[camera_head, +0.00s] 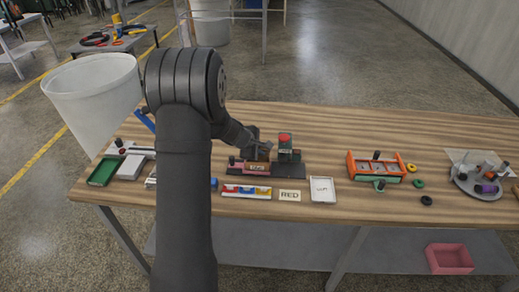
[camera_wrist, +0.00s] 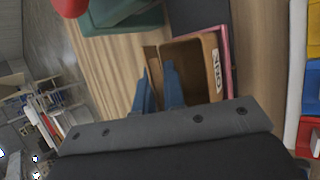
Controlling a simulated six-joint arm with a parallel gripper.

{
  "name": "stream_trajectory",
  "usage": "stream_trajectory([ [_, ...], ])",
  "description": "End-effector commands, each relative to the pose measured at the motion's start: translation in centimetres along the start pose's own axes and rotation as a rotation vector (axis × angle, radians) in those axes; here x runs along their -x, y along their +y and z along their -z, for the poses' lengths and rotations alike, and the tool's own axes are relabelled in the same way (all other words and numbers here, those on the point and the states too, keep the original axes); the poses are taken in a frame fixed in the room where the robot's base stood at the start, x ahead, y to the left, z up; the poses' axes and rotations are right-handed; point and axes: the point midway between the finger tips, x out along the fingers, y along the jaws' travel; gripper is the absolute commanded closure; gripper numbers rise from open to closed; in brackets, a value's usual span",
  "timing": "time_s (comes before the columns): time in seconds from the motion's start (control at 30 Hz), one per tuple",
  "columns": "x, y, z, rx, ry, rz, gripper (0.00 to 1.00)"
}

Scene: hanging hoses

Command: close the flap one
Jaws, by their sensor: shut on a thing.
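A small brown open box (camera_wrist: 190,58) with a white lettered label stands in a pink holder (camera_wrist: 226,60) in the wrist view. Its lettering is turned and hard to read. My gripper (camera_wrist: 156,80) has its two blue fingers at the box's open side, with a thin brown flap (camera_wrist: 153,66) between them. The fingers are shut on this flap, which stands up from the box's edge. In the head view the box (camera_head: 257,167) sits low on the table, and my gripper (camera_head: 262,152) is right above it. My wrist partly hides the flap there.
A white bin (camera_head: 92,95) stands left.

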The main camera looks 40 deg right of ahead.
Motion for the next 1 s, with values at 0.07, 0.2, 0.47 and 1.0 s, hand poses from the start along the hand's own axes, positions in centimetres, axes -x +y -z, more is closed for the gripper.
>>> stream_trajectory([
  [0.07, 0.01, -0.09, -0.06, -0.007, -0.003, -0.022, 1.0],
  [0.2, 0.03, -0.25, -0.04, -0.023, -0.001, -0.057, 1.0],
  [0.47, 0.07, -0.41, 0.12, -0.036, 0.008, -0.086, 1.0],
  [1.0, 0.06, -0.4, 0.13, -0.036, 0.008, -0.087, 0.75],
])
